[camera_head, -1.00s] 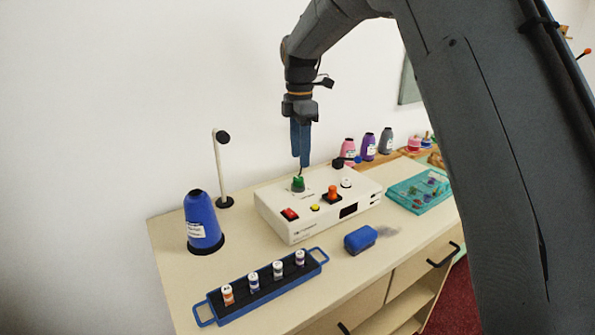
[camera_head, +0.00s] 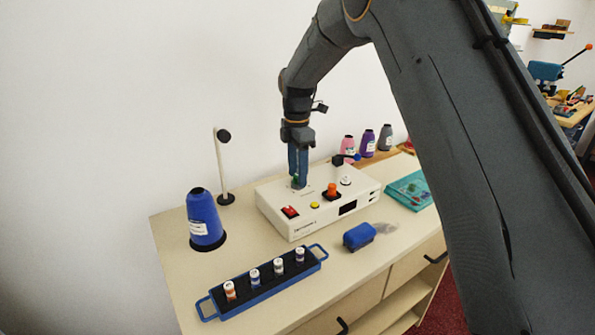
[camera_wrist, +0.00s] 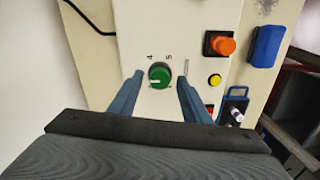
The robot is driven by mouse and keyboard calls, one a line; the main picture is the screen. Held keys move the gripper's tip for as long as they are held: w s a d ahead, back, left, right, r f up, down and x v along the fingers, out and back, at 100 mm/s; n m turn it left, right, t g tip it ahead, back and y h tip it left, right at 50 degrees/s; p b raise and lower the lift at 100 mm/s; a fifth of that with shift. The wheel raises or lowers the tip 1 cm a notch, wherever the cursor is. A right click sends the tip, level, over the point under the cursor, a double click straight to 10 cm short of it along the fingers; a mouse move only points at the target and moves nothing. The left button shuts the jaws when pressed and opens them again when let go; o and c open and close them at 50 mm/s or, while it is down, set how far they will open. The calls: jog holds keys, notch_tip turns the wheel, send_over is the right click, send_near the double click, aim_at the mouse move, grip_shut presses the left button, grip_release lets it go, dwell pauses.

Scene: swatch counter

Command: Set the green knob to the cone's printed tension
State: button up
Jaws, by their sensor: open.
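The green knob (camera_wrist: 160,75) sits on top of the white control box (camera_head: 273,213), with printed digits 4 and 5 beside it and a pale mark on its left side. In the head view the green knob (camera_head: 296,180) is mostly hidden by my fingers. My gripper (camera_wrist: 160,79) is open and pointing down, with one finger on each side of the knob; I cannot tell whether they touch it. The gripper (camera_head: 298,184) also shows in the head view. A blue thread cone (camera_head: 204,207) stands at the left; its white label is too small to read.
The box also carries an orange knob (camera_head: 332,189), a yellow button (camera_head: 314,205) and a red switch (camera_head: 290,212). A blue rack (camera_head: 262,293) of small spools and a blue block (camera_head: 359,236) lie in front. A thin post (camera_head: 219,170) stands behind the cone.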

jog(key=shift+c, duration=0.4)
jog(key=c, duration=1)
jog(key=shift+o, duration=0.2)
